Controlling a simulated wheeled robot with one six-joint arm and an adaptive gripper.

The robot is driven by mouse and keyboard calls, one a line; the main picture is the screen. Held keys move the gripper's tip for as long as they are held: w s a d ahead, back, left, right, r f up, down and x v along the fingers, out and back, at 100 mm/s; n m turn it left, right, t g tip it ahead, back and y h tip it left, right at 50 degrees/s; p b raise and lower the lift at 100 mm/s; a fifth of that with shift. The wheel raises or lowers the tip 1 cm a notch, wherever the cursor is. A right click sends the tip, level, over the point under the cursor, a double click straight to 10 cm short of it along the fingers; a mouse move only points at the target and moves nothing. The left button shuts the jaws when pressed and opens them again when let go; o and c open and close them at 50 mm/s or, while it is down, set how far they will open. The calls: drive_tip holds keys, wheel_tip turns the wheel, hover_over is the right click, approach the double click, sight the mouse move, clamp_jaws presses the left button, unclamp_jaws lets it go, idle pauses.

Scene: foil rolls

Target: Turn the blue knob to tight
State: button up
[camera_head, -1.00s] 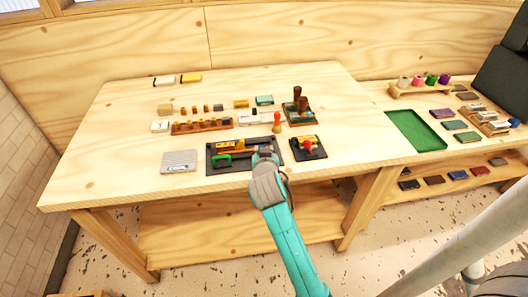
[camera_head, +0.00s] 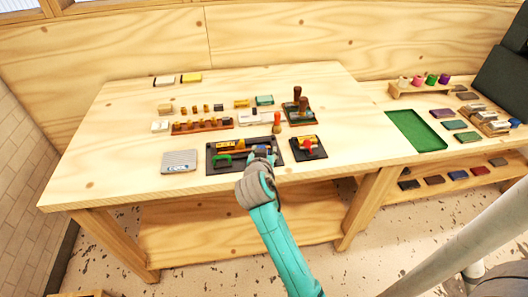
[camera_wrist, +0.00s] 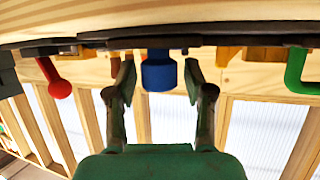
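The blue knob (camera_wrist: 159,72) hangs in the middle of the wrist view, below the edge of a dark plate (camera_wrist: 205,35). In the head view a bit of the blue knob (camera_head: 262,149) shows at the right part of the black board (camera_head: 215,165). My gripper (camera_wrist: 159,82) is open, with one finger on each side of the knob. A narrow gap shows between the knob and each finger. In the head view my gripper (camera_head: 262,157) is at the board's front right, partly hiding it. I cannot read any tightness marking.
A green handle (camera_head: 222,160) is on the board's left part, and it also shows in the wrist view (camera_wrist: 296,76). A red-knobbed device (camera_head: 308,147) stands close to the right, its red lever (camera_wrist: 58,84) near my fingers. A grey box (camera_head: 180,161) lies left.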

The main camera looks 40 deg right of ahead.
idle(0.3)
drive_tip(key=v, duration=1.2)
drive_tip(key=s+a+f+n+t+y, duration=0.4)
drive_tip(key=s+a+f+n+y, duration=0.45)
drive_tip(key=s+f, duration=0.55)
drive_tip(key=s+a+r+t+y, duration=0.1)
drive_tip(key=s+a+r, duration=0.1)
drive_tip(key=s, duration=0.7)
drive_tip(key=s+a+r+n+t, duration=0.1)
drive_tip(key=s+a+r, duration=0.2)
drive_tip(key=s, duration=0.7)
drive_tip(key=shift+a+y, duration=0.35)
drive_tip(key=shift+a, duration=0.55)
drive_tip(key=shift+n, duration=0.25)
